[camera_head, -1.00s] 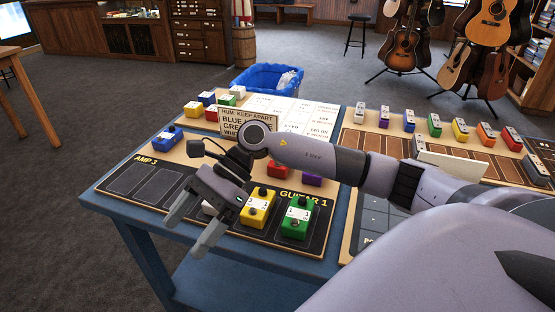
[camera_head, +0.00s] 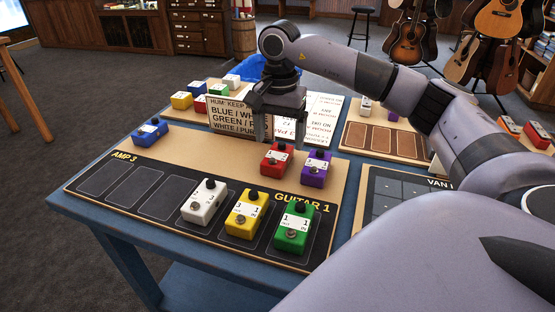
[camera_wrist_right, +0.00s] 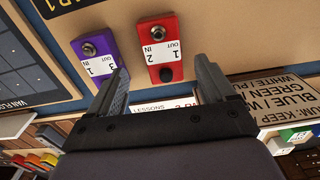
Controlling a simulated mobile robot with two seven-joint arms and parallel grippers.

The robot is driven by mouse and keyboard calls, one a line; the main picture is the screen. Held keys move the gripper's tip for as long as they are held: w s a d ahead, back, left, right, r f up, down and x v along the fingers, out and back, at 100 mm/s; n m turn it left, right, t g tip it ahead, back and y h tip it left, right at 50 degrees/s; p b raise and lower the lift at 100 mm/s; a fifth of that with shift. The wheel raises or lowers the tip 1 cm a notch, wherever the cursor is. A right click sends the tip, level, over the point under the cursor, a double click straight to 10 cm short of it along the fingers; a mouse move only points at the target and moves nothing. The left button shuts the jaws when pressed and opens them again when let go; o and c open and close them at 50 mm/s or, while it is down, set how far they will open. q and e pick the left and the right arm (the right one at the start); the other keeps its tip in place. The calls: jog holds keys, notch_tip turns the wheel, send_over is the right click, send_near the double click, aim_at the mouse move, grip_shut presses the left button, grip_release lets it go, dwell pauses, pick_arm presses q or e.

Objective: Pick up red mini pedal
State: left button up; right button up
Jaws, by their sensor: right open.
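The red mini pedal (camera_head: 277,161) stands on the brown board behind the white, yellow and green pedals, just left of a purple pedal. My right gripper (camera_head: 277,132) is open and empty, pointing down just behind and above the red pedal. In the right wrist view the red pedal (camera_wrist_right: 158,48) lies beyond the fingertips, within the gap between the two open fingers (camera_wrist_right: 162,80); the left finger is close to the purple pedal (camera_wrist_right: 95,50). No contact with the red pedal is evident. My left gripper is not in view.
The purple pedal (camera_head: 314,169) is close beside the red one. White (camera_head: 204,204), yellow (camera_head: 245,213) and green (camera_head: 296,227) pedals stand in front; a blue pedal (camera_head: 149,131) is at left. A text sign (camera_head: 230,118) stands behind, near the gripper.

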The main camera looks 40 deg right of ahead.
aim_at(278, 154)
notch_tip(278, 154, down, 5)
jog(key=shift+w+a+r, duration=0.1)
jog(key=shift+r, duration=0.1)
jog(key=shift+c, duration=0.3)
jog(key=c, duration=1.2)
jog(key=shift+o, duration=0.2)
jog(key=shift+r, duration=0.15)
